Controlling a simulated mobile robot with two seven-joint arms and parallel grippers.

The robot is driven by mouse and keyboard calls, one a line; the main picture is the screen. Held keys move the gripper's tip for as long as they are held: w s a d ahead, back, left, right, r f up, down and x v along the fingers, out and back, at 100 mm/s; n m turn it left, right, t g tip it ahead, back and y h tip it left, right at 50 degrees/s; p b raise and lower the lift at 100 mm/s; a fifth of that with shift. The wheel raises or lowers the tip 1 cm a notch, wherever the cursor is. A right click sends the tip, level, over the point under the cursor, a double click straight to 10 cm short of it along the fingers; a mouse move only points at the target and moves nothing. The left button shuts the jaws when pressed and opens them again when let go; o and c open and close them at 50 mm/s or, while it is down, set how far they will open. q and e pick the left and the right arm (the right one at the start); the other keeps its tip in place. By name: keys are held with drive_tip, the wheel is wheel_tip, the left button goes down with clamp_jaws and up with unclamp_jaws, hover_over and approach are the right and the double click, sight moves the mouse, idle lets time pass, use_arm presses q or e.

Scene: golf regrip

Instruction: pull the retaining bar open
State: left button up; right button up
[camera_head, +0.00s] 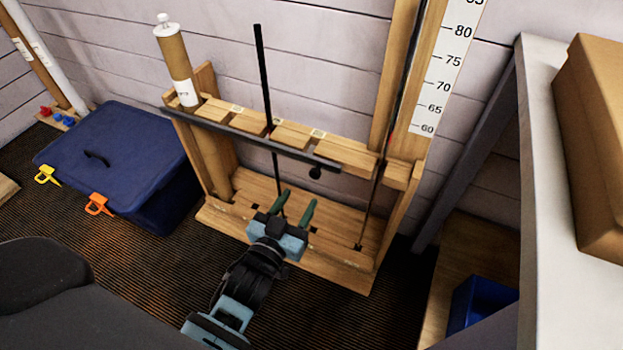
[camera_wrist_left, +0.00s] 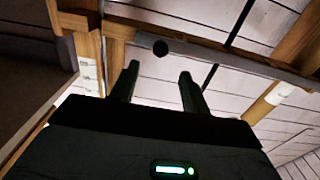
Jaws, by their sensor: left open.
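The dark retaining bar (camera_head: 250,137) lies across the front of the wooden rack (camera_head: 210,212), along its slotted top rail. A round black knob (camera_head: 315,173) hangs just under the bar near its right end. My left gripper (camera_head: 299,195) is open and empty, in front of the rack and below the knob in the head view. In the left wrist view, the knob (camera_wrist_left: 160,47) shows beyond and between the two fingertips (camera_wrist_left: 159,70), apart from them. The bar (camera_wrist_left: 215,57) runs across above the fingers there. My right gripper is not in view.
A capped cardboard tube (camera_head: 173,55) and a thin black shaft (camera_head: 262,70) stand in the rack. A numbered scale (camera_head: 447,75) rises at its right. A blue lidded bin (camera_head: 120,150) sits left, a pale bench (camera_head: 570,200) right. Dark matting (camera_head: 150,260) lies clear in front.

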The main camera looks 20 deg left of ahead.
sight(314, 176)
use_arm(q)
drive_tip(key=w+b, duration=0.1)
drive_tip(key=w, duration=0.5)
drive_tip(key=shift+d+f, duration=0.1)
drive_tip(key=shift+w+b, duration=0.3)
drive_tip(key=shift+w, duration=0.35)
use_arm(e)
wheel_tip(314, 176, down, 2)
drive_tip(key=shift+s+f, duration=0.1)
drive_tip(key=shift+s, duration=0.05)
use_arm(q)
drive_tip(key=c, duration=0.8)
drive_tip(key=shift+c, duration=1)
clamp_jaws()
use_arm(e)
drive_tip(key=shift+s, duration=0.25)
